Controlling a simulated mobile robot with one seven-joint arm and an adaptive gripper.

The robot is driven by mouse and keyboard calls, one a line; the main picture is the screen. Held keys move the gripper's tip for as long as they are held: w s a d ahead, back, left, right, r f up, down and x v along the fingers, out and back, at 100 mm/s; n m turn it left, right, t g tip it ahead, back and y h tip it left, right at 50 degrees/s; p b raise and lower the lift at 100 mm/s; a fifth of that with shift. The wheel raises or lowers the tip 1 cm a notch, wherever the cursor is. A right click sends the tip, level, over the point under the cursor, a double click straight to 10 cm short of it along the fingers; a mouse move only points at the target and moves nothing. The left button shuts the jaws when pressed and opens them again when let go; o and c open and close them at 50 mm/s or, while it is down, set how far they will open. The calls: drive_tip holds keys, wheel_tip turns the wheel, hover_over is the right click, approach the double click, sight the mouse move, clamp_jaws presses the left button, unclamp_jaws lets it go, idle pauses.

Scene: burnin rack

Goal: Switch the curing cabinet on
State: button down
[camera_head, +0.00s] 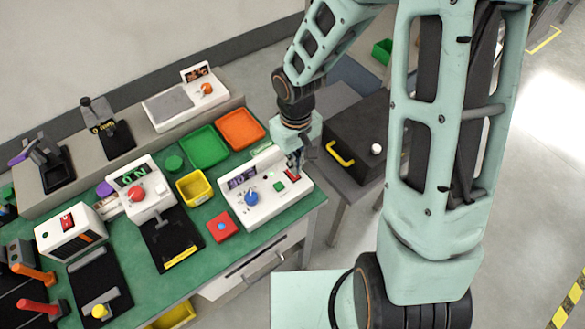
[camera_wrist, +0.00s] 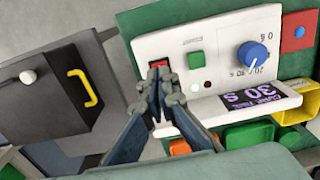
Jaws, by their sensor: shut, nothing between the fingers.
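The white control panel (camera_head: 272,211) stands at the right end of the green bench. It carries a red switch (camera_wrist: 158,64), a green button (camera_wrist: 196,60), a blue dial (camera_wrist: 253,55) and a display (camera_wrist: 252,97) reading 30 S. The dark grey cabinet (camera_head: 365,132) with a yellow handle (camera_head: 340,155) stands just right of the panel; its door looks closed. My gripper (camera_head: 297,174) is shut and empty, its fingertips right at the red switch. In the wrist view my gripper (camera_wrist: 161,76) partly hides the switch, so contact and the switch position cannot be told.
A yellow bin (camera_head: 193,188), a green tray (camera_head: 205,146) and an orange tray (camera_head: 241,129) sit left of and behind the panel. A red block with a blue button (camera_head: 222,227) is at the panel's front left. Other bench devices stand further left.

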sight(295, 177)
drive_tip(key=shift+r+p, duration=1.55)
drive_tip(key=shift+r, duration=0.6)
